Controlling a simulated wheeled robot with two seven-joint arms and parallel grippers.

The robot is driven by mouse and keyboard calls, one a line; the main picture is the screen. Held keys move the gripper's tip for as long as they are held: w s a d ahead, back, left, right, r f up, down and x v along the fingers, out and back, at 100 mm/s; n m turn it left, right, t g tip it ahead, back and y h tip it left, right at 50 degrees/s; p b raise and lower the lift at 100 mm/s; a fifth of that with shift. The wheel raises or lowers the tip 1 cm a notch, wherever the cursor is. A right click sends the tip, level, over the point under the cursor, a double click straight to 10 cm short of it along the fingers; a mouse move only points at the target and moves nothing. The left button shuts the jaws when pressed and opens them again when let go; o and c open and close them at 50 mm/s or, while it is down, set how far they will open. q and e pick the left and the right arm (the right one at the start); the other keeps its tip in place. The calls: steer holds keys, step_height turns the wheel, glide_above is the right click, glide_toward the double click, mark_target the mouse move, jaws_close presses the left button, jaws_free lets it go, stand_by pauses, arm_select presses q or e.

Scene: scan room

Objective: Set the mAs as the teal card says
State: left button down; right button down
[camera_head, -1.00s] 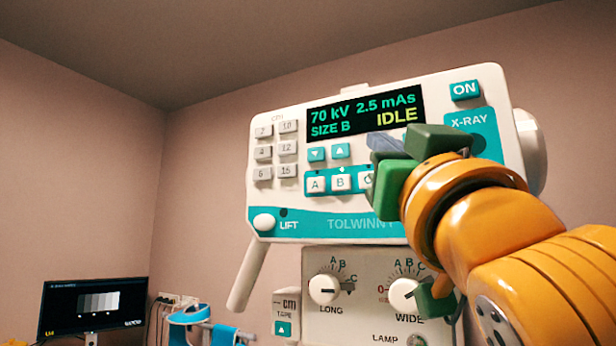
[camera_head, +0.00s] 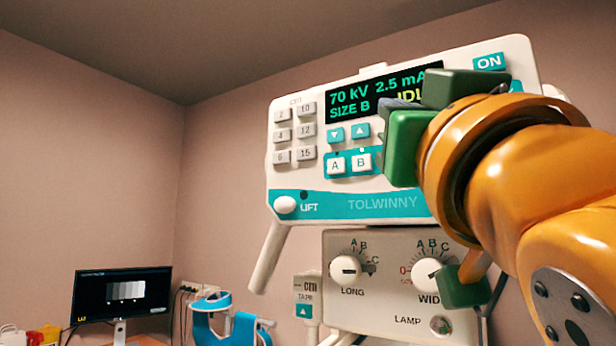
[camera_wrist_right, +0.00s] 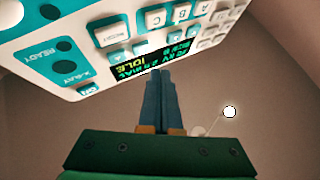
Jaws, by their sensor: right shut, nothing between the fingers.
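The control panel (camera_head: 400,190) faces me in the head view. Its dark display (camera_head: 350,101) reads 70 kV, 2.5 mA and SIZE B; its right end is covered. A teal down-arrow key (camera_head: 336,135) and up-arrow key (camera_head: 360,131) sit below it, above white keys A (camera_head: 335,165) and B (camera_head: 361,162). My right gripper (camera_head: 392,104) is in front of the display's lower right. In the wrist view its slim blue fingers (camera_wrist_right: 158,72) are shut, empty, with tips near the edge of the upside-down display (camera_wrist_right: 150,58); contact is unclear. No teal card shows. My left gripper is out of view.
Grey number keys (camera_head: 295,132) are at the panel's left, the LIFT button (camera_head: 285,205) below, the ON key (camera_head: 489,62) upper right. A lower box has LONG (camera_head: 345,268) and WIDE (camera_head: 428,273) knobs. A monitor (camera_head: 122,294) stands lower left. Open space lies left of the panel.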

steer(key=shift+s+a, duration=0.45)
steer(key=shift+s, duration=0.2)
steer(key=shift+s+a, duration=0.4)
steer(key=shift+s, duration=0.2)
